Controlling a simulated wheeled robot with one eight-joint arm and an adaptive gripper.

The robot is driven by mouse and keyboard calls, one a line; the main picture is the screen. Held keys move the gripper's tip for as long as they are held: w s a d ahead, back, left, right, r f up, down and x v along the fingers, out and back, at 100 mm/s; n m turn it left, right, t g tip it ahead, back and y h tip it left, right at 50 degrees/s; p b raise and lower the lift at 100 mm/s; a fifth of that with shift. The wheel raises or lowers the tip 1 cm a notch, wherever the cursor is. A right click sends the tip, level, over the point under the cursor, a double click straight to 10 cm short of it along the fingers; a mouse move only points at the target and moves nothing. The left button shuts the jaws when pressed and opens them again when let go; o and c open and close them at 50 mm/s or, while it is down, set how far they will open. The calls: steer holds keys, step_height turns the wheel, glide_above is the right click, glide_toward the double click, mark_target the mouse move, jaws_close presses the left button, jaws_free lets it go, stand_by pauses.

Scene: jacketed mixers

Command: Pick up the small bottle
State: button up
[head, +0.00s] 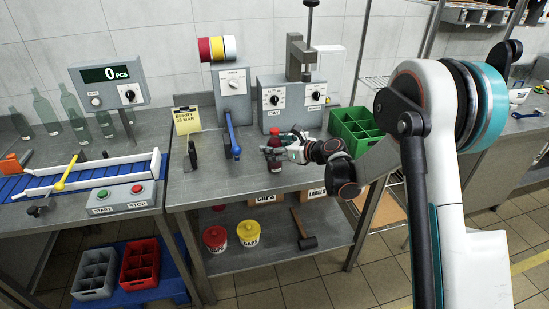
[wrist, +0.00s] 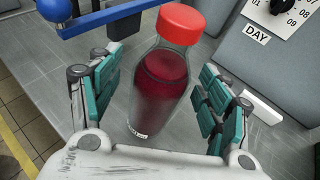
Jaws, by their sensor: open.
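The small bottle (wrist: 160,85) is clear, filled with dark red liquid, and has a red cap. In the wrist view it stands between the two teal-padded fingers of my gripper (wrist: 157,100). The fingers are open, with a visible gap on each side of the bottle. In the head view the bottle (head: 273,151) is small, on the metal table in front of the dial machine, and my gripper (head: 283,149) reaches it from the right and partly hides it.
A blue lever (head: 231,138) is left of the bottle. The grey DAY dial machine (head: 291,104) stands behind it, and a green crate (head: 355,130) is at the right. The table front is clear.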

steer(key=shift+w+a+f, duration=0.15)
steer(key=shift+w+a, duration=0.1)
jaws_close()
steer(key=shift+r, duration=0.25)
